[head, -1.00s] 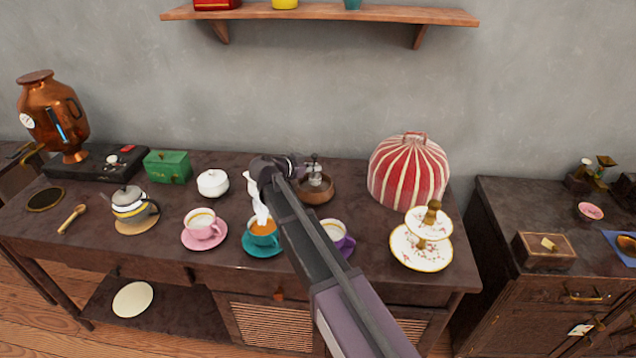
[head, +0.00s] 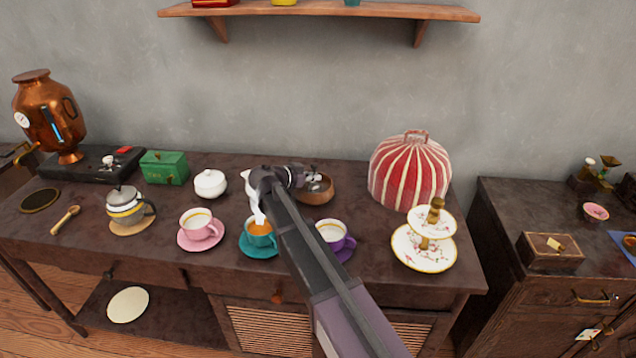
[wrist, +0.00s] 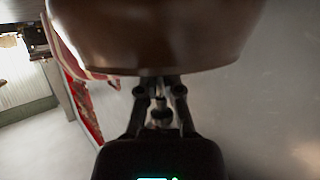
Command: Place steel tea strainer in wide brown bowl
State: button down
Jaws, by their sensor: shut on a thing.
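The wide brown bowl (head: 318,197) stands on the dark table, left of the striped dome, partly behind my arm. In the wrist view the bowl (wrist: 155,45) fills the top, very close. My gripper (head: 313,182) is at the bowl, its tips down inside or just behind the rim. In the wrist view my gripper's fingers (wrist: 161,95) are close together, and their tips are hidden by the bowl. The steel tea strainer cannot be made out clearly; the bowl hides what is between the fingertips.
A red-and-white striped dome (head: 410,170) stands right of the bowl, with a tiered cake stand (head: 424,248) in front. A teal cup (head: 260,236), purple cup (head: 331,233) and pink cup (head: 199,222) stand near the front. A white lidded pot (head: 210,184) is to the left.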

jog(key=shift+f, duration=0.15)
jog(key=shift+f, duration=0.1)
jog(key=c, duration=0.8)
grip_release()
jog(key=shift+r, duration=0.25)
jog(key=p+v, duration=0.4)
jog(key=v, duration=0.8)
jog(key=shift+p, duration=0.35)
jog(key=shift+f, duration=0.1)
